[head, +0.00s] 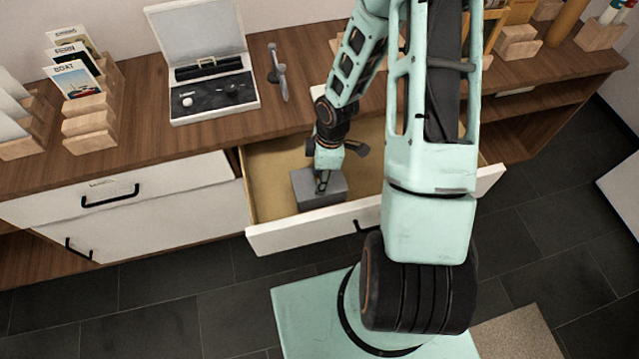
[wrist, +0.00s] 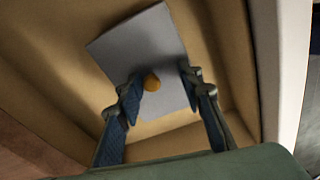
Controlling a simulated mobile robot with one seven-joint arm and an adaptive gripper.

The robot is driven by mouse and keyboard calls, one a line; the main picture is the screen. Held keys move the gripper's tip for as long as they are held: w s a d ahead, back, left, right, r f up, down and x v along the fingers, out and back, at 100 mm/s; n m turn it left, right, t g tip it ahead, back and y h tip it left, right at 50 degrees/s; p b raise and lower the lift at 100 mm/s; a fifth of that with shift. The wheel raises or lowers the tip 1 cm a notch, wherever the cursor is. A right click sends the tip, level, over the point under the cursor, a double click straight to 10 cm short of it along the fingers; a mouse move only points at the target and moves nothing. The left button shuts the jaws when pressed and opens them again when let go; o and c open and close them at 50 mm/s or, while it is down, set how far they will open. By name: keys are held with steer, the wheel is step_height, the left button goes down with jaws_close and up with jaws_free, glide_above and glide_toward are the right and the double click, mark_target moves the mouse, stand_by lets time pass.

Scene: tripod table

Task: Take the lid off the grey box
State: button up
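The grey box (head: 335,192) sits inside the open drawer (head: 268,238), near its front wall. In the wrist view its flat grey lid (wrist: 140,42) fills the middle, turned at an angle to the drawer walls. A round orange-brown knob (wrist: 152,82) stands on the lid. My gripper (head: 322,187) points down over the box. In the wrist view my gripper (wrist: 161,76) is open, with one finger on each side of the knob. The left finger is close to the knob, and a clear gap shows at the right finger. I cannot tell if the left finger touches it.
On the wooden top stand an open white case (head: 215,105), a grey tool-like object (head: 277,75) and wooden card holders (head: 90,120). My arm hides the drawer's right part. Dark floor lies in front.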

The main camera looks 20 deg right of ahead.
steer(key=shift+s+d+f, duration=0.1)
steer(key=shift+s+f, duration=0.1)
steer(key=c, duration=0.4)
steer(key=shift+s+f, duration=0.1)
steer(key=shift+s, duration=0.05)
jaws_close()
steer(key=shift+r, duration=0.5)
steer(key=shift+w+r+p, duration=0.25)
steer(key=shift+r+p, duration=0.1)
steer(key=shift+r, duration=0.85)
steer(key=s+a+r+p, duration=0.2)
steer(key=s+a+r, duration=0.2)
steer(key=s+r, duration=0.1)
steer(key=s+a+r+p, duration=0.3)
steer(key=s+a+r, duration=0.2)
steer(key=shift+s+a, duration=0.15)
